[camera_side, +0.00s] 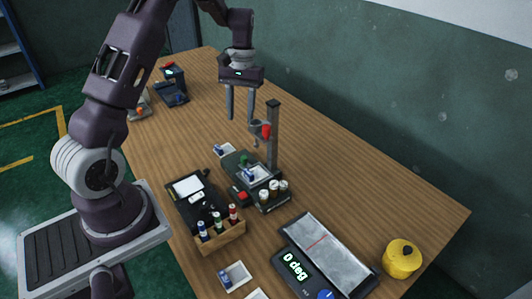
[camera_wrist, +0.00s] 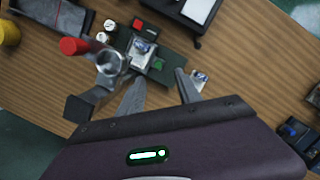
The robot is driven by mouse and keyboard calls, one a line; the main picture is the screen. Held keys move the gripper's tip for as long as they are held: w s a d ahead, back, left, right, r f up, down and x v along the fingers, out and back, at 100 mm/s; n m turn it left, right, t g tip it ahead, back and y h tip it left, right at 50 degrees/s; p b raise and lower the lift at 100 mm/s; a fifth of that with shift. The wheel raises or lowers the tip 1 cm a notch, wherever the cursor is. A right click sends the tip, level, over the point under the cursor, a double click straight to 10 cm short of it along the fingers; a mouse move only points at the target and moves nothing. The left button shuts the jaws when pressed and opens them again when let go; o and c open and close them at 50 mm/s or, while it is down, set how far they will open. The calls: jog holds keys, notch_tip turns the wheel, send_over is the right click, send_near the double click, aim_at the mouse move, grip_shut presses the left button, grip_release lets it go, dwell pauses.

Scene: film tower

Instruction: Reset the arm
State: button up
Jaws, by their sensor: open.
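My gripper (camera_side: 240,119) hangs fingers-down over the wooden table, open and with nothing between its fingers. In the wrist view my gripper (camera_wrist: 160,76) shows two spread grey fingers pointing toward a dark station. The station (camera_side: 233,159) stands below the gripper, with a grey post (camera_side: 272,140) carrying a red-tipped part (camera_side: 266,130). In the wrist view the red tip (camera_wrist: 73,46) lies left of the fingers.
A wooden box with several small bottles (camera_side: 218,222) and a black board (camera_side: 187,189) lie left of the station.

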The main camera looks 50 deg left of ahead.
jog(key=s+d+r+m+t+y, duration=0.1)
jog(key=s+d+r+m+t, duration=0.1)
jog(key=s+d+r, duration=0.35)
jog(key=s+d+r+m+t, duration=0.1)
jog(key=s+d+r+t, duration=0.1)
jog(key=d+r, duration=0.6)
jog(key=s+d+r+m+t, duration=0.1)
jog(key=s+d+r+m, duration=0.1)
jog(key=s, duration=0.5)
jog(key=s+d+r+m+t, duration=0.1)
jog(key=s+d+m+t, duration=0.1)
jog(key=s+d, duration=0.3)
jog(key=s, duration=0.3)
jog(key=shift+d+r+m, duration=0.2)
jog(key=shift+r+m, duration=0.15)
jog(key=shift+m, duration=0.05)
